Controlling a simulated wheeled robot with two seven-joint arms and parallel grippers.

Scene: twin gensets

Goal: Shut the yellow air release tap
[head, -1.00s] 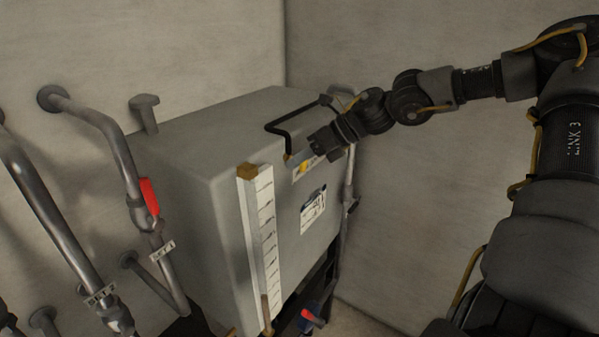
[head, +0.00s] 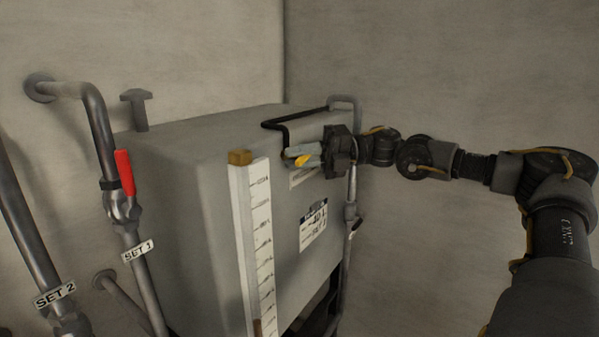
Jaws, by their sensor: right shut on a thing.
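The yellow air release tap (head: 306,160) shows as a small yellow handle at the upper right of the grey tank's front face. My right gripper (head: 304,157) reaches it from the right, and its grey fingers are shut on the tap. The fingers hide part of the handle, and I cannot tell the tap's exact angle. A thin black pipe (head: 272,125) bends down from the tank's top to just beside the tap. My left gripper is not in view.
The grey tank (head: 200,180) carries a white level gauge (head: 262,235) and a label (head: 313,225). At left stand pipes tagged SET 1 (head: 138,251) and SET 2 (head: 54,296). A red valve handle (head: 125,172) is on the SET 1 pipe. Free room lies right of the tank.

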